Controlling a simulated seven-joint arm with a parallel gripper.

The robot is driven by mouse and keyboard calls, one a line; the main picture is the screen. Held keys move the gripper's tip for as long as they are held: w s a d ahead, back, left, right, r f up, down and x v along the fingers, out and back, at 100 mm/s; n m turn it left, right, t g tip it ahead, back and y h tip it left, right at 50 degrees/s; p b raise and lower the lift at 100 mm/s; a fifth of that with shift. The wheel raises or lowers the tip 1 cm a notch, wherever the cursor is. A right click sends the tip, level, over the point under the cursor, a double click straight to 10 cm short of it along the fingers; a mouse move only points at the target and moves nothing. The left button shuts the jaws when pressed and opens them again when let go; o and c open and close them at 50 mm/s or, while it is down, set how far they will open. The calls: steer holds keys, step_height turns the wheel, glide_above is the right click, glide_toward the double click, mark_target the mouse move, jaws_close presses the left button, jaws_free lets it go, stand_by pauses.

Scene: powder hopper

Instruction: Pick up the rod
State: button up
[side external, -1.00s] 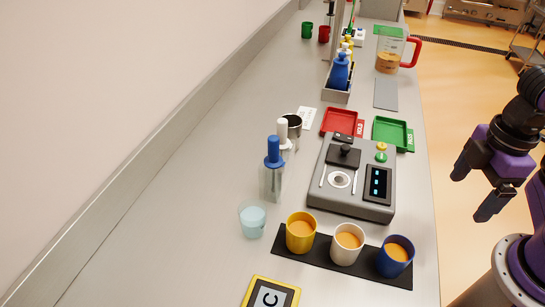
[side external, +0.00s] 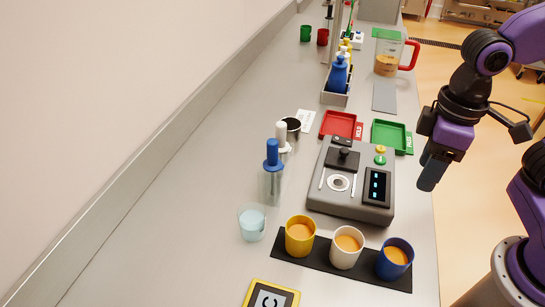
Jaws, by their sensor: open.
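Two upright tools stand left of the grey machine: one with a blue handle (side external: 272,153) in a clear container (side external: 271,187), and one with a white handle (side external: 281,133) by a dark-mouthed metal cup (side external: 292,127). Two thin pale sticks also lie on the grey machine's top, a left one (side external: 323,179) and a right one (side external: 353,186). I cannot tell which of these is the rod. My gripper (side external: 432,172) is open and empty, fingers pointing down, just right of the grey machine (side external: 350,208) near the counter's right edge. One finger largely hides the other.
A black mat (side external: 320,255) holds a yellow cup (side external: 299,236), a white cup (side external: 346,248) and a blue cup (side external: 395,258). Red (side external: 340,124) and green (side external: 390,134) trays lie behind the machine. A pale-blue glass (side external: 252,222) stands left. The counter's left strip is clear.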

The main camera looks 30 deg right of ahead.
steer(key=w+a+r+m, duration=0.6)
steer(key=w+a+m, duration=0.4)
steer(key=w+a, duration=0.1)
steer(key=m, duration=1.4)
glide_toward(273, 140)
step_height(273, 140, down, 13)
steer(key=shift+a+r, duration=0.1)
steer(key=shift+r, duration=0.1)
steer(key=c, duration=1)
